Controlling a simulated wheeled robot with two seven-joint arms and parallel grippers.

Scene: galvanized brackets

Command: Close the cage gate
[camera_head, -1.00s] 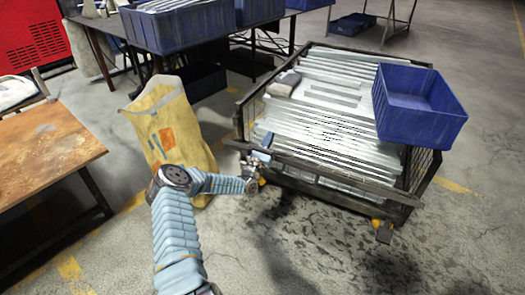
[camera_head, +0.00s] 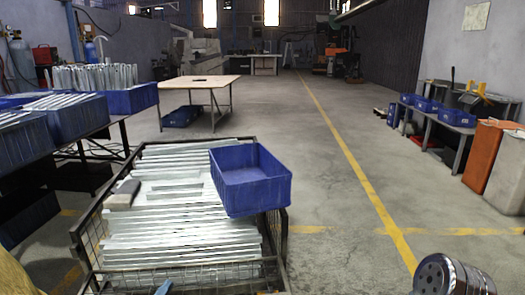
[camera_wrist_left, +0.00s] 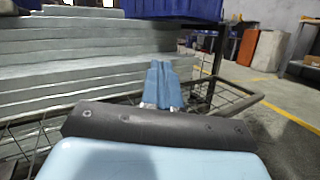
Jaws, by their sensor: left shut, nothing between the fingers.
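The wire-mesh cage (camera_head: 75,228) stands at the lower left of the head view, filled with galvanized brackets (camera_head: 175,225). Its gate (camera_head: 195,274) is the near mesh side with a dark top rail; I cannot tell whether it is fully shut. My left gripper (camera_head: 163,287) shows only as a blue tip at the bottom edge, by this near side. In the left wrist view its blue fingers (camera_wrist_left: 162,85) are together and empty, in front of the stacked brackets (camera_wrist_left: 75,60) and close to the cage's dark rail (camera_wrist_left: 235,103). Contact is unclear. My right gripper is not seen.
A blue bin (camera_head: 250,185) sits on the cage's right side. A bench with blue crates (camera_head: 60,125) stands at left, and a wooden table (camera_head: 200,84) behind. Open floor with a yellow line (camera_head: 350,165) lies to the right.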

